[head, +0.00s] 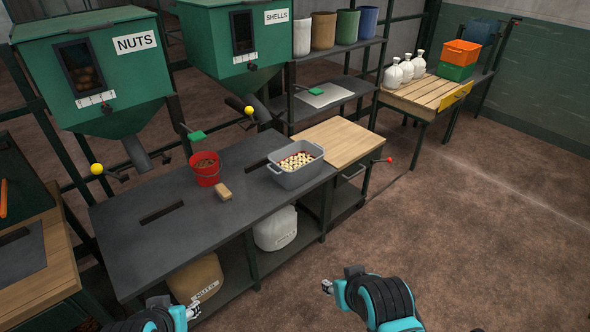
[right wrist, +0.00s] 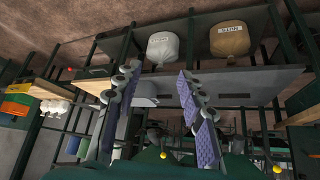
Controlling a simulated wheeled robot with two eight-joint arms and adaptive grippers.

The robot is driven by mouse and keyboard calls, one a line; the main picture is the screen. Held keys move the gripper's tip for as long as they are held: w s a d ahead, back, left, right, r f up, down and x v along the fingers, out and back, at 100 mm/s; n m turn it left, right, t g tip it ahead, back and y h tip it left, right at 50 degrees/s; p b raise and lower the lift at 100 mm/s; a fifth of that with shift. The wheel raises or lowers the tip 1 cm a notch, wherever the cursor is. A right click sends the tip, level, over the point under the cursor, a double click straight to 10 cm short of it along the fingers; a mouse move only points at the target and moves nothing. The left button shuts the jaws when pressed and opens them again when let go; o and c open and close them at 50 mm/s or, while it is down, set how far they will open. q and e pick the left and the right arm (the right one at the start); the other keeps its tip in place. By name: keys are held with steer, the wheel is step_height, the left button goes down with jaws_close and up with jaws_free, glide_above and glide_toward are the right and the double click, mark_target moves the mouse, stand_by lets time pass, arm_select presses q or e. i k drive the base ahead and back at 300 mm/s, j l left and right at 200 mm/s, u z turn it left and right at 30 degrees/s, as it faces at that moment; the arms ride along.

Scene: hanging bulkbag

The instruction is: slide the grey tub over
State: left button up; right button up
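The grey tub (head: 301,179) stands upright on the dark bench (head: 228,222), at its right end beside a wooden block top (head: 338,141). It holds many cream and reddish pieces. In the right wrist view, which looks upside down, the tub (right wrist: 145,88) shows partly between my fingers. My right gripper (head: 334,284) is in front of the bench, well short of the tub. Its two fingers are spread and empty in the right wrist view (right wrist: 158,100). My left gripper (head: 177,308) is at the bottom edge, its fingers apart and nothing between them.
A red bucket (head: 206,169) and a small tan block (head: 223,192) stand left of the tub. Green NUTS (head: 95,75) and SHELLS (head: 237,42) hoppers hang behind. Sacks (head: 275,231) sit on the lower shelf. The wooden top right of the tub is clear.

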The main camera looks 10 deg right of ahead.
mark_target(295, 164)
steer(key=i+l, duration=0.15)
steer(key=i, duration=0.4)
steer(key=i+l+z, duration=0.1)
steer(key=i, duration=0.5)
steer(key=i+l, duration=0.15)
steer(key=i, duration=0.4)
